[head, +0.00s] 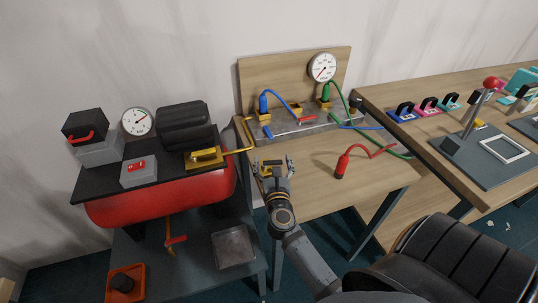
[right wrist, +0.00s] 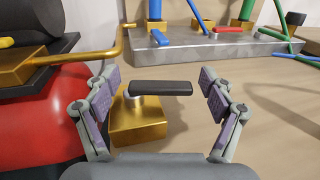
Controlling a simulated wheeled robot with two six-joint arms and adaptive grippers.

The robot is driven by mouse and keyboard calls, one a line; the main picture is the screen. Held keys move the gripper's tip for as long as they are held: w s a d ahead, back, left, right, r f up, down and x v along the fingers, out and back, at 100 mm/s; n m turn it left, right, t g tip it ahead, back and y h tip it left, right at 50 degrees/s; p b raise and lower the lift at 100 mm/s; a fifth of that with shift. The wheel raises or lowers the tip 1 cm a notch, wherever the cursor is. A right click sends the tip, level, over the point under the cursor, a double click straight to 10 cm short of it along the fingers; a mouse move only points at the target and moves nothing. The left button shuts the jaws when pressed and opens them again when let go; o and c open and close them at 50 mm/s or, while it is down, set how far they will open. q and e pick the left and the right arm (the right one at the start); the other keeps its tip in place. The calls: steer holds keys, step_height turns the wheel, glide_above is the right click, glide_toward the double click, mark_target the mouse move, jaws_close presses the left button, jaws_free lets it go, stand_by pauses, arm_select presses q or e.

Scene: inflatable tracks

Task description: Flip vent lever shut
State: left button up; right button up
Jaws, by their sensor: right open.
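A black lever (right wrist: 160,87) sits on a small gold valve block (right wrist: 148,125) on the wooden bench. It lies crosswise in the right wrist view, its left end over the round post on the block. I take it for the vent lever; no label shows. My right gripper (right wrist: 160,78) is open, with one finger on each side of the lever and gaps to both. In the head view my right gripper (head: 274,168) is at the bench's left part and partly hides the block. My left gripper is not in view.
A red tank (head: 160,198) with a gold pipe (head: 240,148) stands left of the bench. A grey manifold (right wrist: 215,45) with blue and green hoses lies behind the lever. A red nozzle (head: 341,164) stands on the bench to the right. Bare wood lies between.

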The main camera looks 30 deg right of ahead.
steer(key=shift+s, duration=0.15)
steer(key=shift+c, duration=0.5)
steer(key=c, duration=1.1)
steer(key=shift+o, duration=0.2)
steer(key=shift+d+r+n+t+y+p, duration=0.1)
steer(key=shift+n+t+y+p, duration=0.25)
steer(key=shift+n+y, duration=0.2)
steer(key=shift+w+n+y, duration=0.2)
steer(key=shift+n+y, duration=0.15)
steer(key=shift+y, duration=0.3)
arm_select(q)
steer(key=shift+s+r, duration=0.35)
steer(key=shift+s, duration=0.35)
arm_select(e)
steer(key=shift+w+n+t+y, duration=0.15)
steer(key=shift+n+t+y, duration=0.35)
steer(key=shift+y, duration=0.4)
